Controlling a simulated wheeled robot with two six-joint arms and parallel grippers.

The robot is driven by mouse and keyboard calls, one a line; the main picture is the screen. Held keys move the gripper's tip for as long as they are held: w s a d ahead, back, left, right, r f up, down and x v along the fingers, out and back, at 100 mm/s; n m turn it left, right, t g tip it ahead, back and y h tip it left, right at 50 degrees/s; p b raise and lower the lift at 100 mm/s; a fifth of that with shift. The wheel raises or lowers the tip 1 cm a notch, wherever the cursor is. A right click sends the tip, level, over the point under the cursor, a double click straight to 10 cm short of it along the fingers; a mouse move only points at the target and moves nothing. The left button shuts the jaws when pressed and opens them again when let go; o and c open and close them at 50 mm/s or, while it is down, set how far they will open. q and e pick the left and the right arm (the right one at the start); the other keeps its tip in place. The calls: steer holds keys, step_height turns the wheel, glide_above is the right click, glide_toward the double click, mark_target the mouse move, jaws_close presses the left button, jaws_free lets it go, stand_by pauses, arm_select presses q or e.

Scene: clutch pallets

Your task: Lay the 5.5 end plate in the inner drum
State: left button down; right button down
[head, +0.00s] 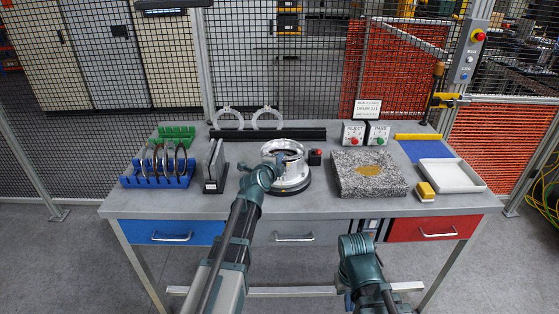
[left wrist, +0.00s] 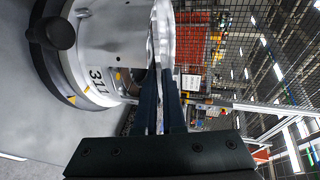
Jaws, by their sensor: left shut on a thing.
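The inner drum is a shiny metal cylinder (head: 292,178) on a dark round base at the table's middle. It also shows close up in the left wrist view (left wrist: 110,45), with "311" on its side. My left gripper (left wrist: 160,100) is shut on a thin silvery plate (left wrist: 164,32), seen nearly edge-on beside the drum's rim. Its size mark cannot be read, and I cannot tell whether it touches the drum. In the head view my left wrist covers the drum's left front. My right arm is low in front of the table; its fingers cannot be made out clearly.
A blue rack (head: 157,182) holds several ring plates at left. A grey stand (head: 214,185) is left of the drum. Two pale rings (head: 266,118) stand behind.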

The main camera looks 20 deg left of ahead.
arm_select(q)
steer(key=c, duration=0.9)
jaws_free()
steer(key=shift+f, duration=0.2)
steer(key=shift+f+b, duration=0.35)
steer(key=shift+b, duration=0.2)
steer(key=p+v, duration=0.1)
steer(key=v, duration=0.5)
steer(key=shift+p, duration=0.35)
